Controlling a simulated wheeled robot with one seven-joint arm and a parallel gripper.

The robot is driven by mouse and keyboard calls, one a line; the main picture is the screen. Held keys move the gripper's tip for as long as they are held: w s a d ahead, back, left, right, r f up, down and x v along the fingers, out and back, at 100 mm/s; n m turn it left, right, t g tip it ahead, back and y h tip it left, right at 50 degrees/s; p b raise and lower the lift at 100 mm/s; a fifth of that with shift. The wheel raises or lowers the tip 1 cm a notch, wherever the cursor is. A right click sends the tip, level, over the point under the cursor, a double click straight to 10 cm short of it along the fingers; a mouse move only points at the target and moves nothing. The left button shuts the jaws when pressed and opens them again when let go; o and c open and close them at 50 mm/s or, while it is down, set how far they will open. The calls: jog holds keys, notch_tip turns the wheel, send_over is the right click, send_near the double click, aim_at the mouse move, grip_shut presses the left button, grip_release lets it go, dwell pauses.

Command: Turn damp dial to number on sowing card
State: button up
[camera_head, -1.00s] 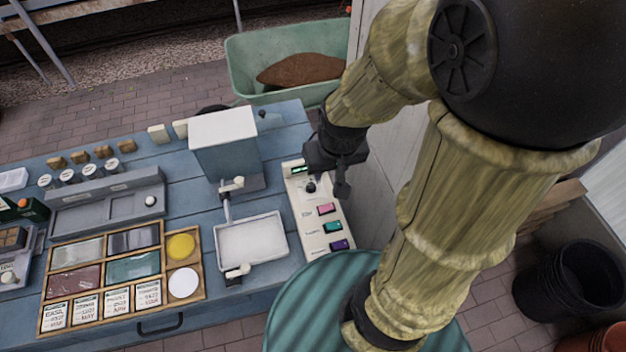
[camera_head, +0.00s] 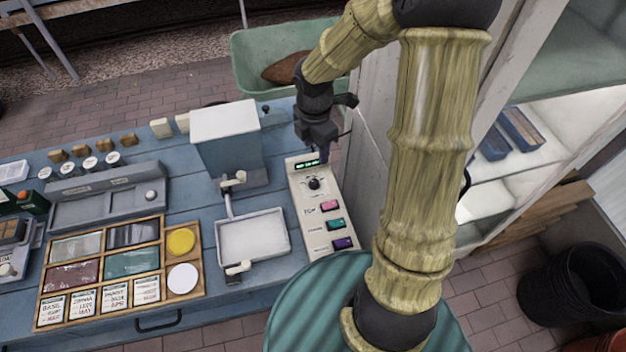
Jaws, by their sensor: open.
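The damp dial is a black knob (camera_head: 314,184) on a cream control panel (camera_head: 311,218) at the table's right end. A small green-lit display (camera_head: 307,164) sits above it; its digits are too small to read. Pink, teal and purple buttons run down the panel below the dial. My gripper (camera_head: 322,150) is open and empty, just beyond the panel's far end, past the dial and apart from it. The sowing cards (camera_head: 100,303) stand in the front row of a wooden tray; their names and small print show, but I cannot read the numbers surely.
A grey-blue hopper (camera_head: 226,140) with a white lid and a white tray (camera_head: 252,238) stand left of the panel. A pale cabinet wall (camera_head: 378,130) rises close on the right. A green tub (camera_head: 285,60) of soil is behind the table.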

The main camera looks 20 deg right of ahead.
aim_at(314, 182)
jog(key=w+n, duration=0.1)
jog(key=w+f+n, duration=0.1)
jog(key=n, duration=0.1)
jog(key=w+n, duration=0.1)
jog(key=n, duration=0.1)
jog(key=shift+w+d+f, duration=0.15)
jog(key=shift+d+f, duration=0.1)
jog(key=shift+d, duration=0.05)
notch_tip(314, 182, down, 18)
jog(key=shift+r+b, duration=0.25)
jog(key=shift+b, duration=0.35)
jog(key=c, duration=1)
